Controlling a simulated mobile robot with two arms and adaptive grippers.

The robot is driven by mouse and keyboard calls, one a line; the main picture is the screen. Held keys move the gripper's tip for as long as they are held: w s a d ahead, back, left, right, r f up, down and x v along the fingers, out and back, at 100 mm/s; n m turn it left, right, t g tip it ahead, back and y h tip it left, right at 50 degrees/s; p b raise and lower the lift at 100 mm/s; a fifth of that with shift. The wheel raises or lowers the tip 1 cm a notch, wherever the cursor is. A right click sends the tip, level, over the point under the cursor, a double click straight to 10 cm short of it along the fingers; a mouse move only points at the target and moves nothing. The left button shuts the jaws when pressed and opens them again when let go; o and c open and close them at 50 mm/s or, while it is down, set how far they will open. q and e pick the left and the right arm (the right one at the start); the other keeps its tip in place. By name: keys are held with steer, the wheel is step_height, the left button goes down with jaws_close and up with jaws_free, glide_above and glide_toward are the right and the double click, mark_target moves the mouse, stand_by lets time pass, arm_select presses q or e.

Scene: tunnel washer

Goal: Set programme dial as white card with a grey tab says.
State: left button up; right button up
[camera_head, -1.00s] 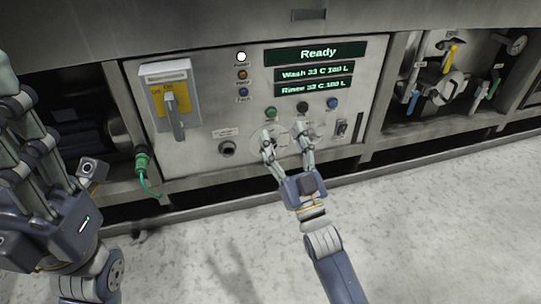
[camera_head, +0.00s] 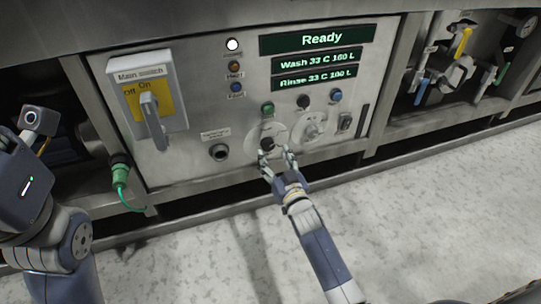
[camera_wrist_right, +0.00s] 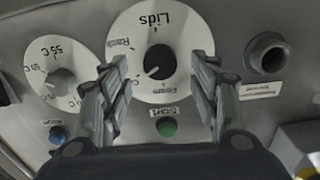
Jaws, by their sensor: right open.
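The programme dial (camera_head: 267,143), a white disc with a black knob, sits low on the grey control panel. My right gripper (camera_head: 278,157) is open just below and in front of the dial. In the right wrist view, its fingers (camera_wrist_right: 162,88) stand either side of the knob, holding nothing. My left gripper (camera_head: 24,180) is cut off at the left edge, its fingers out of frame. I see no white card with a grey tab.
A temperature dial (camera_head: 312,127) sits right of the programme dial. A green start button (camera_head: 268,108) is above, and a black socket (camera_head: 219,152) to the left. The main switch (camera_head: 150,105) juts out. The display (camera_head: 316,40) reads "Ready".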

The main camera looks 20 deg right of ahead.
mark_target(269, 147)
steer(key=shift+w+b, duration=0.65)
steer(key=shift+w, duration=1.1)
steer(key=shift+c, duration=0.2)
steer(key=c, duration=1)
